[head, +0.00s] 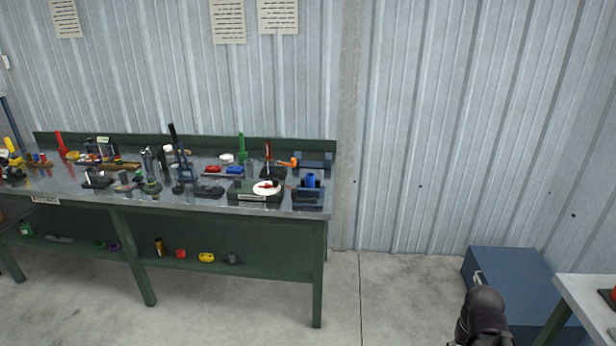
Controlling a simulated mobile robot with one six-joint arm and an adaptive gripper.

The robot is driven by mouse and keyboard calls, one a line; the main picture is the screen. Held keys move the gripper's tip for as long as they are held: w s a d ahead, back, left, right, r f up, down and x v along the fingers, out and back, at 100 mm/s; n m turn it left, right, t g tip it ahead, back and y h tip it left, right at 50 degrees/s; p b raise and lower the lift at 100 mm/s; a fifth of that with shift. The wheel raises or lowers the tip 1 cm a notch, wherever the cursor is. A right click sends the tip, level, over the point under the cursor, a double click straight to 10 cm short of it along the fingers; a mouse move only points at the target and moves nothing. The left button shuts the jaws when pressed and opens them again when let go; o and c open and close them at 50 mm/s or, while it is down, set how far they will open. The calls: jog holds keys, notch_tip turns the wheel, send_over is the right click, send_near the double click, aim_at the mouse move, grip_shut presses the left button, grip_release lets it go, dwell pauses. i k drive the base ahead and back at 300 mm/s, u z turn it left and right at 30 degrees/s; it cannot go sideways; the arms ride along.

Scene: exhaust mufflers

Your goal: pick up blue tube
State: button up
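A short blue tube (310,180) appears to stand upright in a dark holder near the right end of the green workbench (322,230). It is small in the head view, and I cannot tell whether it is one tube or two close together. A dark rounded part of my own arm shows at the bottom right, far from the bench. The fingers of my gripper are not in view.
The bench top is crowded with small tools and fixtures. A white round dish (266,188) and a low blue object (235,170) lie left of the tube. A blue chest (510,275) and a grey table (590,297) stand at right. The floor between is clear.

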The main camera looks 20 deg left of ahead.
aim_at(309, 177)
jog(key=i, duration=2.25)
jog(key=u, duration=2.05)
jog(key=i, duration=0.25)
jog(key=z, duration=0.45)
